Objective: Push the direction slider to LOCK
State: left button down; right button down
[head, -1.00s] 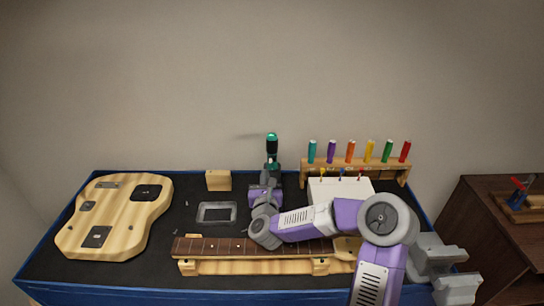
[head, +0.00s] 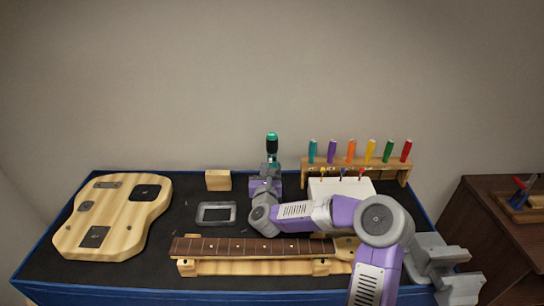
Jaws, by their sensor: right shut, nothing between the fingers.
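A screwdriver or drill-like driver (head: 272,145) with a green top and dark body stands upright at the back middle of the bench. Its direction slider is too small to make out. My right gripper (head: 270,170) is shut with nothing between its fingers, at the lower part of the driver. I cannot tell whether it touches the driver. My right wrist hides the driver's lower end. My left gripper is not in view.
A guitar body (head: 113,215) lies at the left. A fretted neck (head: 250,247) rests on a wooden support at the front. A small wooden block (head: 218,180) and a grey-rimmed tray (head: 216,214) lie left of my gripper. A rack (head: 402,172) of coloured handles stands back right.

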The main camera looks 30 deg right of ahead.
jog(key=shift+s+d, duration=0.3)
jog(key=shift+d, duration=0.15)
dwell(1.3)
jog(key=shift+w+a+b, duration=0.1)
jog(key=shift+a+b, duration=0.05)
jog(key=shift+b, duration=0.4)
jog(key=b+v, duration=0.1)
jog(key=v, duration=0.6)
jog(key=shift+b, duration=0.4)
